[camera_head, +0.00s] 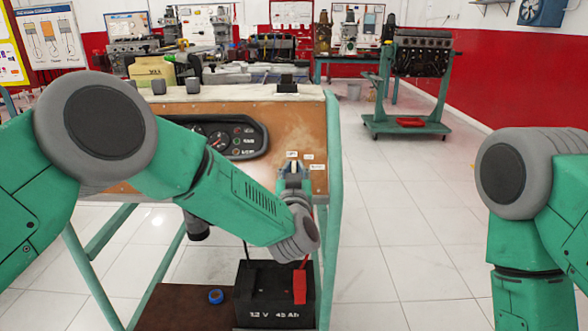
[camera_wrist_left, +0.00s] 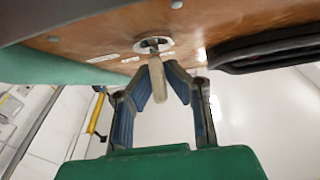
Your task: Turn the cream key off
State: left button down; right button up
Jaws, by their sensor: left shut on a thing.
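The cream key (camera_wrist_left: 158,82) sticks out of a round metal ignition switch (camera_wrist_left: 153,45) on the brown panel in the left wrist view. My left gripper (camera_wrist_left: 157,72) has its two blue-grey fingers on either side of the key and is shut on it. In the head view the left gripper (camera_head: 293,180) shows only in part, at the panel's right side below small white labels, mostly behind my own forearm. The key's exact turn angle is hard to tell. My right arm shows at the right edge, but its gripper is out of view.
The brown panel (camera_head: 262,108) sits in a green frame (camera_head: 334,160) with a gauge cluster (camera_head: 240,137) left of the switch. A black battery (camera_head: 262,295) with a red terminal cover (camera_head: 299,287) stands below. The tiled floor at right is clear up to an engine stand (camera_head: 408,125).

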pick_arm(q)
jog(key=shift+d, duration=0.1)
dwell(0.3)
jog(key=c, duration=1.6)
grip_release()
jog(key=shift+c, duration=0.2)
jog(key=shift+s, duration=0.1)
jog(key=s+f, duration=0.1)
jog(key=s, duration=1)
jog(key=shift+s+d+f, duration=0.15)
jog(key=shift+s+f, duration=0.2)
jog(key=shift+f, duration=0.05)
